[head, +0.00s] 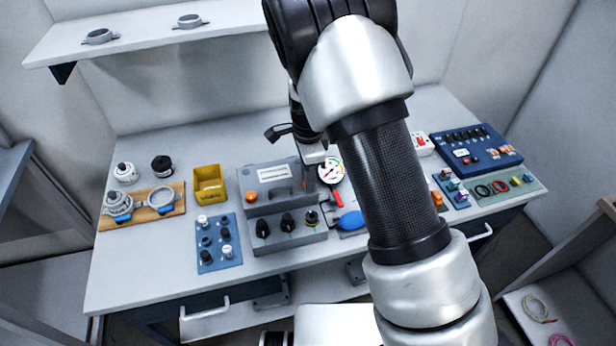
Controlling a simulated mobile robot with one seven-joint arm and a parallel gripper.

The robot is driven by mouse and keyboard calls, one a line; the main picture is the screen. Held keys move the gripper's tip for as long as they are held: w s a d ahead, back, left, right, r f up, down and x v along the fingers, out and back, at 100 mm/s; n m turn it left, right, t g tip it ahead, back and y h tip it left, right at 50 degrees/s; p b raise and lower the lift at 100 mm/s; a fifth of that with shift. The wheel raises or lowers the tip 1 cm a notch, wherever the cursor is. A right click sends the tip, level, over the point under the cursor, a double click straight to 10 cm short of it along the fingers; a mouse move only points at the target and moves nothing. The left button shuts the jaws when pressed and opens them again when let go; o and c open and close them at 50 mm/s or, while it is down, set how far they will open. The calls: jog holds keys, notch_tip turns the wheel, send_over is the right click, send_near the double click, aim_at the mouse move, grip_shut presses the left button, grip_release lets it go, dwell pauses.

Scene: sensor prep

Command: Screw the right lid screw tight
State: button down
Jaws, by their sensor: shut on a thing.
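The grey instrument box (245,181) stands in the middle of the bench, with a white label on its lid. An orange lid screw (252,196) shows at the lid's left front. My gripper (308,183) points down at the right side of the lid, shut where the right lid screw sits. The fingers hide that screw, so its height and seating cannot be seen. My arm comes down from the top and covers the area right of the box.
A front panel with black knobs (287,222) adjoins the box. A dial gauge (331,170) and a red-handled tool lie close right of my gripper. A yellow bin (208,184) and a blue knob plate (219,243) stand left. A blue switch box (477,149) is right.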

jog(key=c, duration=1.5)
grip_release()
jog(key=shift+c, duration=0.2)
notch_tip(320, 180, up, 17)
jog(key=shift+r+p, duration=0.2)
jog(key=shift+p, duration=0.1)
